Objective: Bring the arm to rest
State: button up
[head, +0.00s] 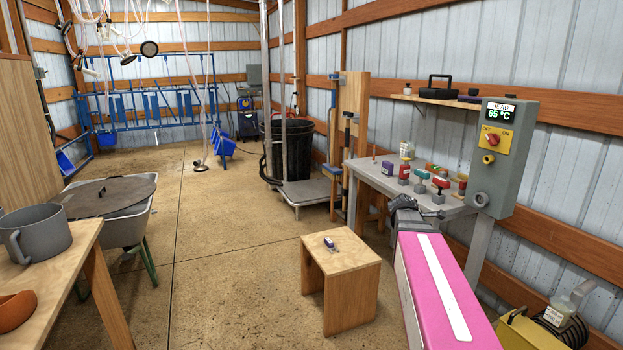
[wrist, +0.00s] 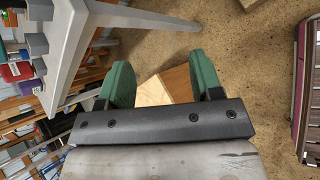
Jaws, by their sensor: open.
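My gripper (wrist: 162,75) shows in the wrist view with its two green fingers spread apart and nothing between them. It points down over the concrete floor. A wooden stool (wrist: 170,88) lies below and beyond the fingers, apart from them. In the head view the dark grey end of my arm is out in front, near the front corner of the grey workbench (head: 372,172); its fingers are too small to make out there. The same workbench shows at the upper left of the wrist view (wrist: 82,45).
The wooden stool (head: 341,262) with a small device on it stands left of my arm. Several stamp-like tools stand on the workbench. A grey control box (head: 507,165) reading 65 °C is at its right end. A wooden table (head: 60,265) with a grey pot is at left. Open floor (head: 225,250) lies between.

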jog(key=s+a+f+m+g+y, duration=0.4)
jog(key=s+a+f+m+y, duration=0.3)
jog(key=s+a+f+m, duration=0.8)
jog(key=s+a+f, duration=0.2)
jog(key=a+f, duration=0.2)
jog(key=a, duration=0.2)
jog(key=shift+g+y, duration=0.3)
jog(key=shift+y, duration=0.1)
